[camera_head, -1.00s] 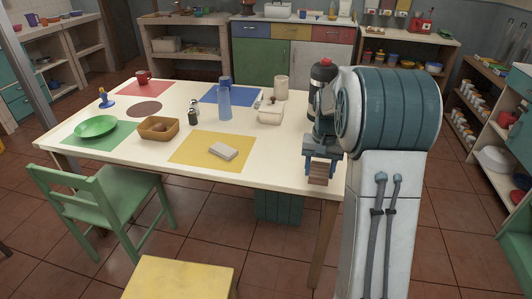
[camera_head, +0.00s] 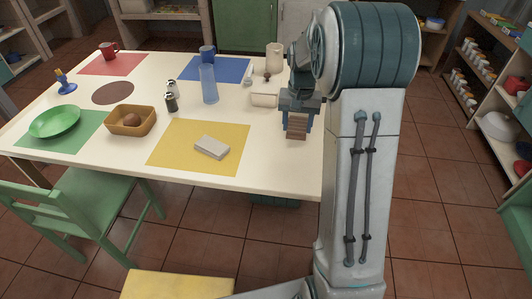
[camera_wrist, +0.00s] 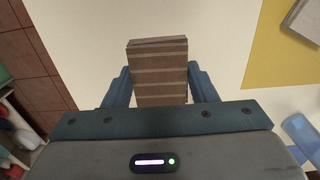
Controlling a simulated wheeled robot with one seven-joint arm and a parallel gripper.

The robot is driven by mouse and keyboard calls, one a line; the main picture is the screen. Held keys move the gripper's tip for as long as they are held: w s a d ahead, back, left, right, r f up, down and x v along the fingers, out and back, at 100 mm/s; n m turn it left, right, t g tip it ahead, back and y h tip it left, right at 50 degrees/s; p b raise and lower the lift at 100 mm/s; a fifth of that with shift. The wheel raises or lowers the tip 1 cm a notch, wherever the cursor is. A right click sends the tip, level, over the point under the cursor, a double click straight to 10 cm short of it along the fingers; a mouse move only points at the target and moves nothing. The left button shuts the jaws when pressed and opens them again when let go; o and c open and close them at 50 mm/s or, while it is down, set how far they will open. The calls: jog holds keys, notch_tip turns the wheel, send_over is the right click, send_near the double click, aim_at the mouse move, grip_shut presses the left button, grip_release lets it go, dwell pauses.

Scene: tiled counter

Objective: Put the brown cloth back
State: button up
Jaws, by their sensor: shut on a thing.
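The brown cloth (camera_wrist: 160,72) is a folded, striped stack held between the two fingers of my gripper (camera_wrist: 160,88) in the wrist view. In the head view the cloth (camera_head: 297,126) hangs below my gripper (camera_head: 298,108), over the right end of the cream table (camera_head: 250,172). My gripper is shut on it. Bare tabletop shows around the cloth in the wrist view. I cannot tell the exact height of the cloth above the table.
A yellow mat (camera_head: 175,152) with a grey folded cloth (camera_head: 211,147) lies left of my gripper. A brown basket (camera_head: 120,128), green plate (camera_head: 55,121), blue glass (camera_head: 209,84) and shakers stand further left. A cream container (camera_head: 264,100) is close to my gripper. Shelves (camera_head: 480,82) stand right.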

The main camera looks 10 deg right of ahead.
send_over(267, 163)
notch_tip(267, 163, down, 6)
jog(key=shift+r, duration=0.2)
jog(key=shift+f, duration=2)
jog(key=shift+b, duration=0.3)
jog(key=shift+f, duration=0.25)
jog(key=o, duration=1)
jog(key=shift+r, duration=0.1)
jog(key=shift+r, duration=0.1)
